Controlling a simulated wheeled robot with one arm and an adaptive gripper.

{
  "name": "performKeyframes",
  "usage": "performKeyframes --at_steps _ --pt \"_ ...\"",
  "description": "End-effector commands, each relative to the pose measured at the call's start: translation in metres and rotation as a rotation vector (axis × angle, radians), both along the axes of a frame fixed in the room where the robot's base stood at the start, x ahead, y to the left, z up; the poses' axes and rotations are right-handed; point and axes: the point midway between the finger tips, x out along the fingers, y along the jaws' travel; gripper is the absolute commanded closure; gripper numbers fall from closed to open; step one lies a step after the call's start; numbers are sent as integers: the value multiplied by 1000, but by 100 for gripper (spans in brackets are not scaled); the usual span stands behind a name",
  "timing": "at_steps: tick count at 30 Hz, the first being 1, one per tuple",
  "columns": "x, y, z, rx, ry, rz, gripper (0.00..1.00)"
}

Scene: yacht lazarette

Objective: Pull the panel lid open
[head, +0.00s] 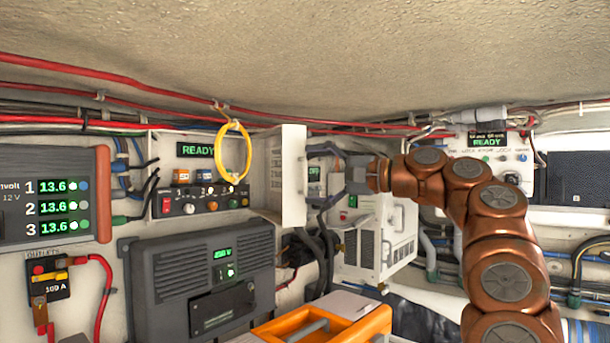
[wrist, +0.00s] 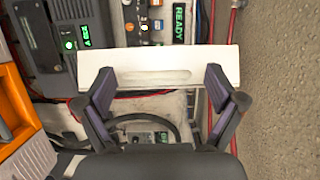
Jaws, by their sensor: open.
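The white panel lid (head: 293,178) stands swung out from the wall at the right side of the switch panel (head: 200,190). In the wrist view the lid (wrist: 220,64) lies across the picture, with a long recessed slot in its face. My gripper (head: 316,176) is just right of the lid in the head view, fingers pointing at it. In the wrist view my gripper (wrist: 160,78) is open, one finger near each end of the slot. Nothing is held. I cannot tell whether the fingertips touch the lid.
A yellow cable loop (head: 234,153) hangs left of the lid. A dark grey unit (head: 205,275) and an orange case (head: 345,325) are below. A white vented box (head: 375,240) stands below my gripper. Red cables (head: 130,85) run along the wall above.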

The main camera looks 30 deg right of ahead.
Motion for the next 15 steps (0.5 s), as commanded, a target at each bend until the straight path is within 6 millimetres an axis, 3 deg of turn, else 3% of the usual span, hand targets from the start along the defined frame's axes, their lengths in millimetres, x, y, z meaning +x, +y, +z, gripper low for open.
performKeyframes --at_steps 12,15 --pt "-64 -45 1 3 -4 -5 7" --pt "-69 -49 0 4 -1 -4 7"
